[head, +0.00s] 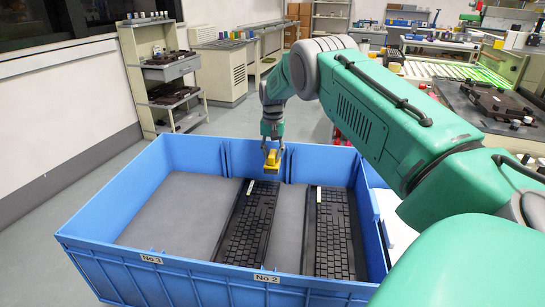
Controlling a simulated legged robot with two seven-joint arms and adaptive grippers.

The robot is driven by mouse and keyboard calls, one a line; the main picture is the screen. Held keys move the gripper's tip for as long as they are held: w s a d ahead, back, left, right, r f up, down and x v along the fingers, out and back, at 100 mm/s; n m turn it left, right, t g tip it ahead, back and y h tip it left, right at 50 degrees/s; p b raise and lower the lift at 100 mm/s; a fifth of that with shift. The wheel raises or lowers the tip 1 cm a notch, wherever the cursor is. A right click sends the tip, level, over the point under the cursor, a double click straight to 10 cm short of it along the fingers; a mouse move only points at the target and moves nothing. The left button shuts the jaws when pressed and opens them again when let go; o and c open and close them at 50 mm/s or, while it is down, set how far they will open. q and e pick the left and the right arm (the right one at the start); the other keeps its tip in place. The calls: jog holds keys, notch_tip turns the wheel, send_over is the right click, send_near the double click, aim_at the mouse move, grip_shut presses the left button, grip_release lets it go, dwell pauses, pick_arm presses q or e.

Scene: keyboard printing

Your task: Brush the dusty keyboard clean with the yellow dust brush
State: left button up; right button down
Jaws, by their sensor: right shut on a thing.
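The yellow dust brush (272,160) is held in my right gripper (272,145), which is shut on it. The brush is over the far end of a black keyboard (246,226) in the middle of a blue crate; I cannot tell whether it touches the keys. A second black keyboard (332,235) lies to its right in the same crate. Dust on either keyboard is too fine to tell here. My right arm reaches in from the right and covers part of the crate's far right side. My left gripper is not in view.
The blue crate (205,284) has dividers and labels "No 3" and "No 2" on its front wall. Its left part shows a bare grey floor (165,220). A shelf rack (165,75) stands behind left. A workbench with dark parts (500,105) is at right.

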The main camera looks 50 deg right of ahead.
notch_tip(320, 180, up, 10)
jog(key=p, duration=0.7)
jog(key=shift+f, duration=0.1)
jog(key=shift+d, duration=0.1)
